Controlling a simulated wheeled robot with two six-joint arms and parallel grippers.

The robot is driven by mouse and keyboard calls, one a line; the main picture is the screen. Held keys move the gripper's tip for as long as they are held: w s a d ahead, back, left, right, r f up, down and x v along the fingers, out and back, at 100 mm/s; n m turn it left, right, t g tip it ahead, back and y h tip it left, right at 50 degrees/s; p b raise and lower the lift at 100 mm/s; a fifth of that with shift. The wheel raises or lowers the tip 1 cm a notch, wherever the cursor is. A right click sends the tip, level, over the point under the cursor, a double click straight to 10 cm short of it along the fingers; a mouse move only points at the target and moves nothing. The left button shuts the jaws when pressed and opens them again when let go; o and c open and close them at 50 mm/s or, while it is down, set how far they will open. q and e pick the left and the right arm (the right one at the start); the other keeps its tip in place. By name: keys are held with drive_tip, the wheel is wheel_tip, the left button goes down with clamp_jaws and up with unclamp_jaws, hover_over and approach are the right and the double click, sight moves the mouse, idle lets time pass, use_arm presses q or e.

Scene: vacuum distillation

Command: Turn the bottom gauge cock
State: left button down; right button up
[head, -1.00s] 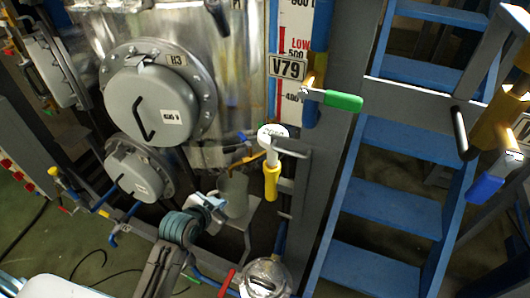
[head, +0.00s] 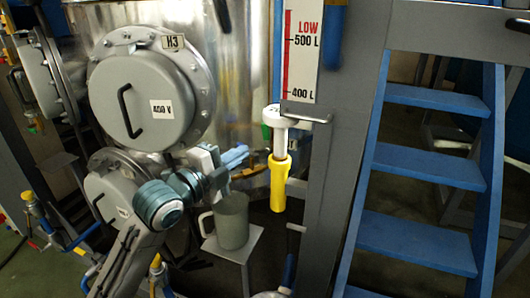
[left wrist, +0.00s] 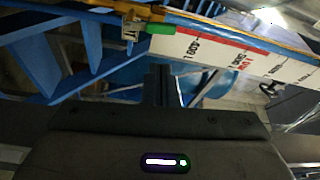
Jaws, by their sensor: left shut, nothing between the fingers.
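A yellow-sleeved handle (head: 278,183) hangs down below a white fitting (head: 277,118) at the foot of the level scale (head: 301,48) in the head view. I cannot tell which is the bottom gauge cock. My left gripper (head: 240,156) is shut and empty, a little left of the yellow handle and apart from it in the picture. Its dark fingers (left wrist: 163,82) show in the left wrist view. My right gripper is not in view.
A grey mug-like vessel (head: 231,222) stands on a small shelf (head: 248,244) below my left gripper. The steel tank (head: 225,70) with round grey hatches is behind it. A grey post (head: 345,150) and blue stairs (head: 415,241) stand at the right.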

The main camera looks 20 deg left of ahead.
sight(268, 136)
use_arm(q)
drive_tip(key=x, duration=1)
drive_tip(key=shift+p, duration=0.4)
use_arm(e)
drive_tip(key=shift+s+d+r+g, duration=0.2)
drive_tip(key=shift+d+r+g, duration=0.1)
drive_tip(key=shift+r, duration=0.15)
